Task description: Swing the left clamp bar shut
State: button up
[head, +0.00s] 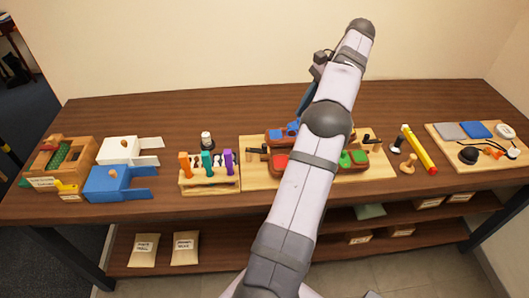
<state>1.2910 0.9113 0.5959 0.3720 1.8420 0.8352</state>
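A saddle fixture stands on a light wooden board (257,181) in the middle of the bench. It holds blue pieces (278,134), a red piece (281,161) and green pieces (359,157). A small dark part at the fixture's left side, probably the left clamp bar (257,150), is too small to tell open from shut. A similar dark part (373,141) is at the right side. My gripper (303,106) seems to hang over the back of the fixture, partly behind my arm; its fingers are not clear. My arm hides the fixture's middle.
Left of the board stands a rack (209,182) with orange, teal and purple tools. White (119,150) and blue (110,182) clamp-like blocks and a wooden box (60,157) lie farther left. A yellow tube (419,150) and a tray (483,164) are at right. The back strip is clear.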

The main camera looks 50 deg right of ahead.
aim_at(266, 146)
jog(key=w+a+f+m+t+b, duration=0.35)
jog(key=w+a+m+t, duration=0.35)
jog(key=a+t, duration=0.4)
jog(key=d+f+m+h, duration=0.1)
jog(key=f+m+h, duration=0.1)
jog(key=f+m, duration=0.1)
jog(key=s+d+f+m+h, duration=0.1)
jog(key=f+m+h, duration=0.1)
jog(key=f+m, duration=0.1)
jog(key=d+f+m+h, duration=0.2)
jog(key=f+h, duration=0.1)
jog(key=shift+s+f+m+g, duration=0.2)
jog(key=shift+s+m+g, duration=0.15)
jog(key=shift+m+g, duration=0.05)
jog(key=shift+s+d+f, duration=0.15)
jog(key=shift+f, duration=0.15)
jog(key=shift+w+f+n+p, duration=0.1)
jog(key=shift+w+n+p, duration=0.2)
jog(key=shift+w, duration=0.2)
jog(key=shift+p+x, duration=0.8)
jog(key=shift+x, duration=2.4)
jog(key=shift+f, duration=0.1)
jog(key=shift+c, duration=0.3)
grip_shut()
